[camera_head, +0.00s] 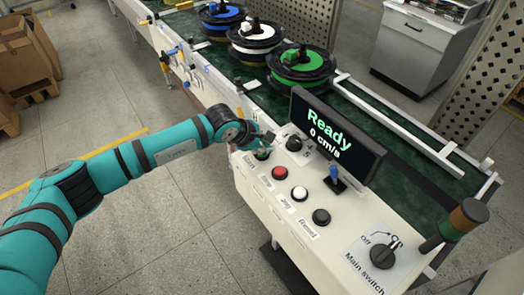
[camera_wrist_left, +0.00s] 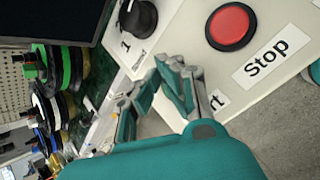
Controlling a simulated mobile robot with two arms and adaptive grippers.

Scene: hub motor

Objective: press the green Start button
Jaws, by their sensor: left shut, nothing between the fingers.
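The green Start button (camera_head: 262,154) is partly visible in the head view at the left end of the white control panel (camera_head: 262,198). My left gripper (camera_head: 266,139) is over that end of the panel, right by the button; I cannot tell whether it touches it. In the left wrist view the closed, empty fingers (camera_wrist_left: 176,72) point at the panel and hide the button. Only the end of its label, "rt" (camera_wrist_left: 217,101), shows beside them. My right gripper is in neither view.
The red Stop button (camera_head: 280,173) is close by and also shows in the wrist view (camera_wrist_left: 231,26). A black knob (camera_head: 294,143), a white button (camera_head: 299,193), a black button (camera_head: 321,216) and the main switch (camera_head: 382,257) share the panel. The screen (camera_head: 335,135) reads "Ready 0 cm/s".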

